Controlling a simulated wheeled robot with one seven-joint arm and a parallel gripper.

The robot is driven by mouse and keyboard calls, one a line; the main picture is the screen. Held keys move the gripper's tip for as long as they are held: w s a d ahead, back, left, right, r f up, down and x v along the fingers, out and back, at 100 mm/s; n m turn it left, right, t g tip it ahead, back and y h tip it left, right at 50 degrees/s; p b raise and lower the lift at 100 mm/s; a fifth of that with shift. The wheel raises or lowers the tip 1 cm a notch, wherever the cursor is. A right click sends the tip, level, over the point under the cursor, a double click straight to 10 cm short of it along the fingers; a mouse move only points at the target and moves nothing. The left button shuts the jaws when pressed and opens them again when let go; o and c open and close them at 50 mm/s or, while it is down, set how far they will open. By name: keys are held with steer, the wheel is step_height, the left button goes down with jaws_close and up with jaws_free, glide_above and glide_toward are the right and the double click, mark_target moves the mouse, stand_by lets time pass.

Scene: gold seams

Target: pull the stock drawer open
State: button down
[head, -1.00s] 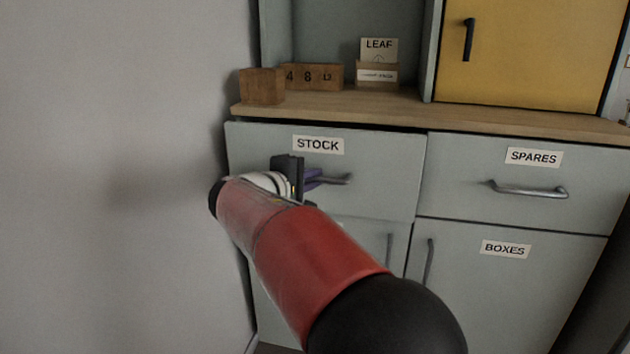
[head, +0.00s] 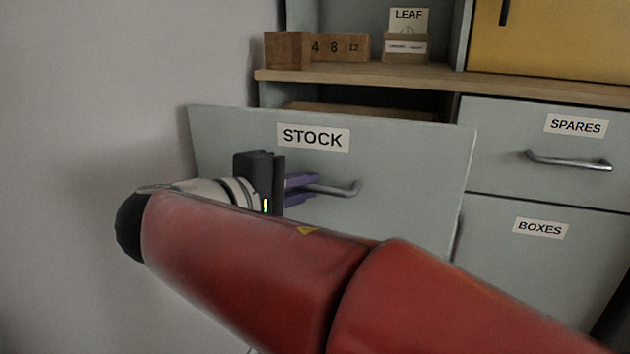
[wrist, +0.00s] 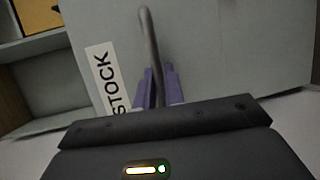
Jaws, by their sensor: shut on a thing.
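The stock drawer (head: 400,170) has a grey front with a STOCK label and stands out from the cabinet, with a dark gap behind its top edge. Its metal bar handle (head: 345,188) is held by my gripper (head: 303,188), whose purple fingers are shut on it from the left. In the wrist view the purple fingers (wrist: 158,88) sit on both sides of the handle (wrist: 149,40), beside the STOCK label. My red arm hides the lower part of the drawer front. The drawer's inside is mostly hidden; a wooden edge shows behind the front.
The spares drawer (head: 545,135) is closed at the right, above the boxes door (head: 535,260). A wall (head: 90,90) stands close on the left. Wooden blocks (head: 290,50) and a LEAF card holder (head: 406,45) stand on the wooden top (head: 450,82). A yellow door (head: 560,40) is above.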

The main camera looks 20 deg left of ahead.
steer(key=shift+s, duration=0.2)
steer(key=c, duration=1.8)
jaws_free()
steer(key=p+v, duration=0.1)
steer(key=v, duration=0.6)
steer(key=shift+s+a, duration=0.15)
steer(key=shift+s, duration=0.2)
